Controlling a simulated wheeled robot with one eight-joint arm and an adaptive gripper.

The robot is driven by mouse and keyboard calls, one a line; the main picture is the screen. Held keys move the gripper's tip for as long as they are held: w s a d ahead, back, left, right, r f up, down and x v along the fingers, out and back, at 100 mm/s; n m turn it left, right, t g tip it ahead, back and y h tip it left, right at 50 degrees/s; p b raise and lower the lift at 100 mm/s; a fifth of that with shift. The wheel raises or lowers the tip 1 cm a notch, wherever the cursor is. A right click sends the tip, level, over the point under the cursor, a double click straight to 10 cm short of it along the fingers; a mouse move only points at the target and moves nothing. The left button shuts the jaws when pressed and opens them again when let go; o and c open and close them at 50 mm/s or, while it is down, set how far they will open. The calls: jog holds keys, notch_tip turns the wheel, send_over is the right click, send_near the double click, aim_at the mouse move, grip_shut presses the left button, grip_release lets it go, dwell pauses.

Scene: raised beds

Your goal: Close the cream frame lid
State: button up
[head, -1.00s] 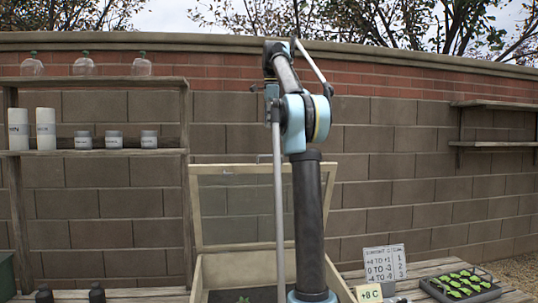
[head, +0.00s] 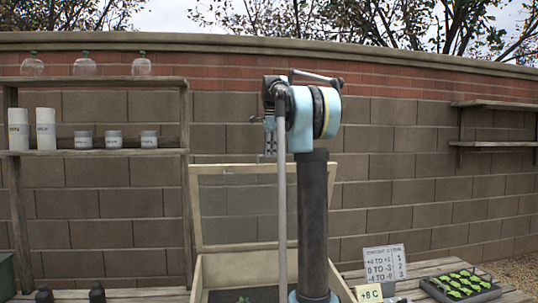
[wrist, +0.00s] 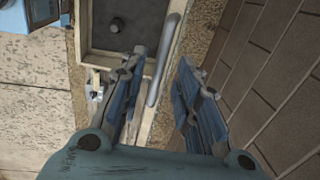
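The cream frame (head: 205,270) is a box with dark soil and a small green plant inside. Its lid (head: 197,205), a cream border around a see-through pane, stands raised against the wall behind. My arm hides its middle and part of its right side. My gripper (head: 268,142) points down in front of the wall, around the lid's top edge and to the right of its small handle (head: 229,173). In the wrist view my gripper (wrist: 163,72) has its two fingers apart with nothing clearly between them. A cream-edged box shows beyond the fingers, with a grey bar (wrist: 164,60) along it.
A block wall (head: 400,150) stands behind. A shelf (head: 100,152) with jars and bottles is at left. A +8 C card (head: 369,293), a numbered chart (head: 384,264) and a seedling tray (head: 462,284) sit on the bench at right. An empty shelf (head: 495,144) hangs far right.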

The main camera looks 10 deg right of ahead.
jog(key=shift+f, duration=0.2)
grip_shut()
